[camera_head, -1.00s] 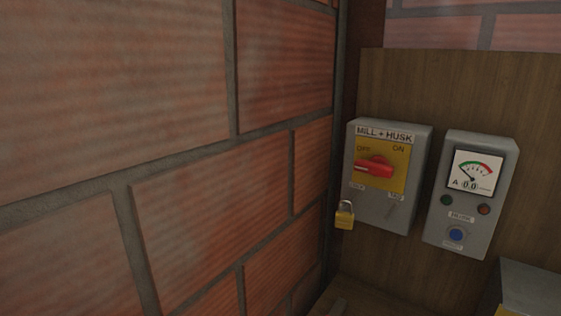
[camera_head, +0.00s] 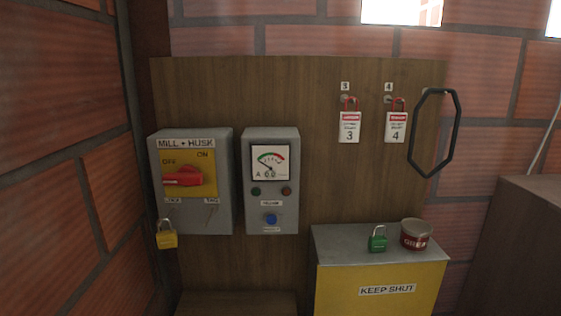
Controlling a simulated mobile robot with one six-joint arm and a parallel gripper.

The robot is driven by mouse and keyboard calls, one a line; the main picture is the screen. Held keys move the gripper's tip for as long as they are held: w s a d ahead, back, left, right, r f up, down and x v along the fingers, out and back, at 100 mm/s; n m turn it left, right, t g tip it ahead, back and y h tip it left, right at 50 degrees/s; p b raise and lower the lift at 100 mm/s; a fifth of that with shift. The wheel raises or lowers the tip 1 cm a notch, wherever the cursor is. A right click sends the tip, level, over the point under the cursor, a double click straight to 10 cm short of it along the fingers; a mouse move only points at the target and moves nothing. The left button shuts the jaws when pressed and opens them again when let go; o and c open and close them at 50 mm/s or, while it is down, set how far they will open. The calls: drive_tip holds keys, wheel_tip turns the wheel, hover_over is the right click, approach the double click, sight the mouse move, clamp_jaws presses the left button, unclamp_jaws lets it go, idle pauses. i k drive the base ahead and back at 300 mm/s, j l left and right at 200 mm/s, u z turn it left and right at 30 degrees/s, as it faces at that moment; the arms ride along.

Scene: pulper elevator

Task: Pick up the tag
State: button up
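Two white tags with red headers hang by red loops from hooks on the wooden board. The tag marked 3 (camera_head: 350,129) is on the left, and the tag marked 4 (camera_head: 396,128) is on the right. Each hangs under a small number label, 3 or 4. A grey MILL + HUSK switch box (camera_head: 222,190) is at the left, with a red handle (camera_head: 184,176) on a yellow plate turned toward OFF. Small labels, apparently LOCK and TAG, sit below the handle. A yellow padlock (camera_head: 166,238) hangs at its lower left. My gripper is not in view.
A grey meter box (camera_head: 285,215) stands beside the switch box. A yellow KEEP SHUT cabinet (camera_head: 340,292) carries a green padlock (camera_head: 377,241) and a red tin (camera_head: 417,243). A black octagonal ring (camera_head: 456,130) hangs right of the tags. Brick wall (camera_head: 50,115) bounds the left.

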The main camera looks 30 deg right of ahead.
sight(349, 121)
drive_tip(key=z, duration=1.25)
